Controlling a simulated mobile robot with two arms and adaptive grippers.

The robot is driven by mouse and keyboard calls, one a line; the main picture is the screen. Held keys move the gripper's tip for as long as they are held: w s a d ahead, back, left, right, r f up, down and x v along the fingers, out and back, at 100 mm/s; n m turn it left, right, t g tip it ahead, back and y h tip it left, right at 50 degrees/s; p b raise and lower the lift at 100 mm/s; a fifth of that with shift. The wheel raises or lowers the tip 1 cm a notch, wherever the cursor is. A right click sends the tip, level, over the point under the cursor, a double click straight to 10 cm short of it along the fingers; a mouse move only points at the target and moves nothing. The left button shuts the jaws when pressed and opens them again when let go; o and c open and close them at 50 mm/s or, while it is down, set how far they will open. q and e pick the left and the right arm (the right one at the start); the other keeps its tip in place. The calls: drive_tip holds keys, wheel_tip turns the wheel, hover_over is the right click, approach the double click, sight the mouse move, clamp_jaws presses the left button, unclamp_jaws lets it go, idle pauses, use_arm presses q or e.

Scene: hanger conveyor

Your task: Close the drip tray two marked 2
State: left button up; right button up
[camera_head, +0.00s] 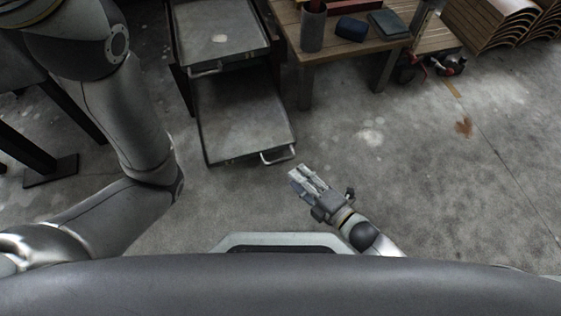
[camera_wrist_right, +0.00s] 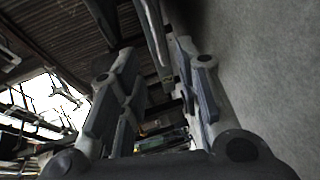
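Two grey metal drip trays are pulled out of a dark rack, one above the other. The lower tray (camera_head: 240,115) sticks out further, with a bright handle (camera_head: 277,156) on its front right edge. The upper tray (camera_head: 220,38) has a handle (camera_head: 206,71) at its front left. I cannot read a number on either. My right gripper (camera_head: 298,176) is just in front of the lower tray's handle, apart from it. In the right wrist view its fingers (camera_wrist_right: 157,85) are spread, with a pale curved bar (camera_wrist_right: 153,30) beyond them. My left gripper is out of view.
A wooden table (camera_head: 345,50) with a dark cup (camera_head: 313,27) and a blue box (camera_head: 351,29) stands right of the rack. Stacked curved wooden pieces (camera_head: 495,30) are at the far right. The concrete floor (camera_head: 430,170) to the right is clear.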

sight(281, 160)
drive_tip(key=b+x, duration=0.3)
drive_tip(key=x, duration=0.4)
drive_tip(key=shift+w+a+f+b, duration=0.2)
drive_tip(key=shift+b, duration=0.1)
drive_tip(key=shift+w+a, duration=0.45)
drive_tip(key=shift+w, duration=0.1)
clamp_jaws()
